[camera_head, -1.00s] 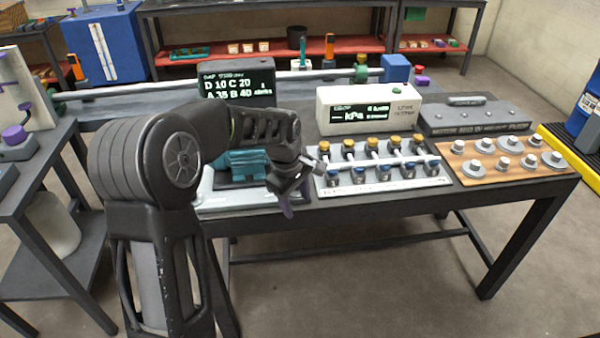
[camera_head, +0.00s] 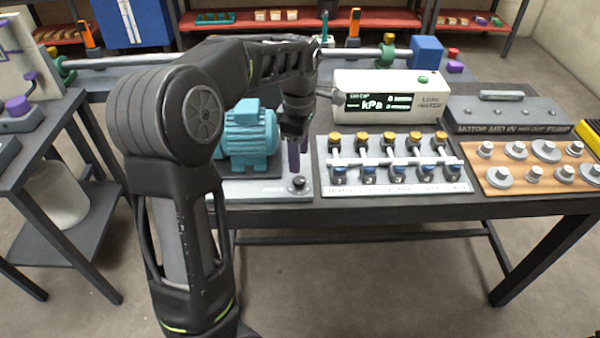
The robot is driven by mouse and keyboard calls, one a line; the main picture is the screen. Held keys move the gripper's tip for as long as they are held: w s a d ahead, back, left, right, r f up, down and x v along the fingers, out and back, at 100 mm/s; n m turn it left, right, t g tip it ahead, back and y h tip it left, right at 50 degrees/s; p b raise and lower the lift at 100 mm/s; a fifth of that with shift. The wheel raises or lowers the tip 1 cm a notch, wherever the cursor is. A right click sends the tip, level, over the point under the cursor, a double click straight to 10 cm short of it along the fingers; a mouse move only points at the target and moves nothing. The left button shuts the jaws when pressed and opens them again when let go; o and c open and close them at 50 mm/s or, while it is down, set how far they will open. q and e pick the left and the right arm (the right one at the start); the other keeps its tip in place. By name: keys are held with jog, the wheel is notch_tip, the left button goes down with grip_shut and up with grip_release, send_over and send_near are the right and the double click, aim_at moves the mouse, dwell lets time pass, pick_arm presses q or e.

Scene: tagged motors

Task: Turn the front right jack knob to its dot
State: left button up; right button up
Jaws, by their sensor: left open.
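The front right jack knob (camera_head: 297,184) is a small dark round knob at the front right corner of the pale grey base plate (camera_head: 262,192). Its dot is too small to make out. A teal finned motor (camera_head: 250,140) sits on the plate behind and left of the knob. My left gripper (camera_head: 298,158) points down with purple fingertips just above and behind the knob in the picture. It is open and holds nothing visible; I cannot tell whether it touches the knob. My arm hides the other plate corners. My right gripper is out of view.
Right of the plate is a valve panel (camera_head: 330,188) with yellow and blue knobs. Behind it stands a white kPa meter (camera_head: 385,95). A wooden board (camera_head: 510,186) with metal discs and a dark motor box (camera_head: 505,115) are further right. The table's front edge is close.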

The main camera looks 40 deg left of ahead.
aim_at(299, 179)
pick_arm(q)
notch_tip(299, 179, down, 7)
jog(key=shift+f, duration=0.2)
jog(key=shift+c, duration=0.4)
grip_shut()
dwell(0.3)
